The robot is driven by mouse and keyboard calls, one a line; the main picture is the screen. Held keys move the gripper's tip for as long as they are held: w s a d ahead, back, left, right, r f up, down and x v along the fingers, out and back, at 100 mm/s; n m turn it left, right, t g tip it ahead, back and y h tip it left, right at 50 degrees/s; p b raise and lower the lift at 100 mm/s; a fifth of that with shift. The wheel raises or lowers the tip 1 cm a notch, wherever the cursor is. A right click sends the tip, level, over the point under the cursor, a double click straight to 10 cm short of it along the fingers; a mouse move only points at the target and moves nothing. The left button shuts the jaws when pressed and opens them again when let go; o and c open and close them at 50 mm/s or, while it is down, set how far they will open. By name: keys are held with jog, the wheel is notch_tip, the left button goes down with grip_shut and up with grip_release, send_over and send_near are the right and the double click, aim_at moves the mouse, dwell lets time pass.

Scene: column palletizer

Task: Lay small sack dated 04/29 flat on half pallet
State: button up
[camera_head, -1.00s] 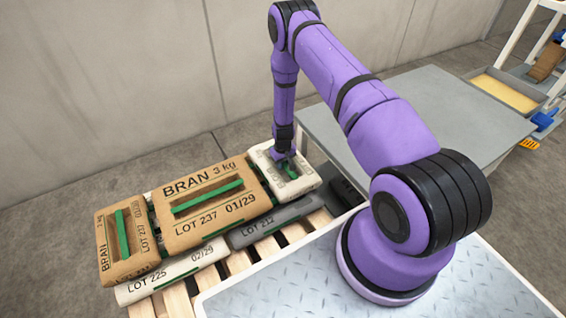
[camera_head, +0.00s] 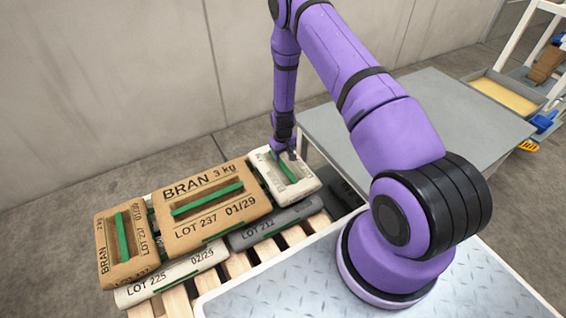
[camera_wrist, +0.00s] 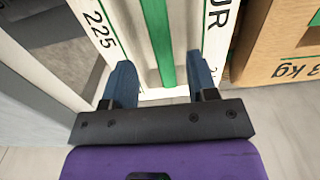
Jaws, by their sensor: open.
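A small white sack with a green strip (camera_head: 283,172) lies flat on top at the right end of the stack. Its date cannot be read. In the wrist view, the white sack (camera_wrist: 123,33) shows "225" and part of a word ending in "UR". My gripper (camera_head: 287,153) is open and empty just above the far part of this sack. In the wrist view, my gripper's blue fingers (camera_wrist: 161,77) stand apart on either side of the green strip. The wooden half pallet (camera_head: 240,262) bears the sacks, and its slats show at the front.
A large brown sack "LOT 237 01/29" (camera_head: 215,218) lies beside the white one. A small brown sack (camera_head: 126,262) is at the left end. White "LOT 225 02/29" (camera_head: 172,278) and grey "LOT 212" (camera_head: 275,224) sacks lie lower. A grey table (camera_head: 430,110) stands behind, clear.

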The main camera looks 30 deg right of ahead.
notch_tip(320, 180, up, 6)
notch_tip(320, 180, up, 19)
jog(key=t, duration=0.1)
send_over(283, 166)
jog(key=w+a, duration=0.2)
jog(key=s+a+r+t, duration=0.1)
jog(key=s+r, duration=0.2)
jog(key=r, duration=0.6)
jog(key=s+a+r, duration=0.2)
jog(key=s+r, duration=0.2)
jog(key=r, duration=0.5)
jog(key=s+a+r+t, duration=0.1)
jog(key=s+a+r, duration=0.1)
jog(key=s+r, duration=0.6)
jog(key=s+a+r+t, duration=0.1)
jog(key=s+r, duration=0.4)
jog(key=s, duration=0.5)
jog(key=s+r+t, duration=0.1)
jog(key=s+r, duration=0.4)
jog(key=s, duration=0.6)
jog(key=shift+s+a, duration=0.15)
jog(key=shift+a, duration=0.2)
jog(key=shift+r, duration=0.1)
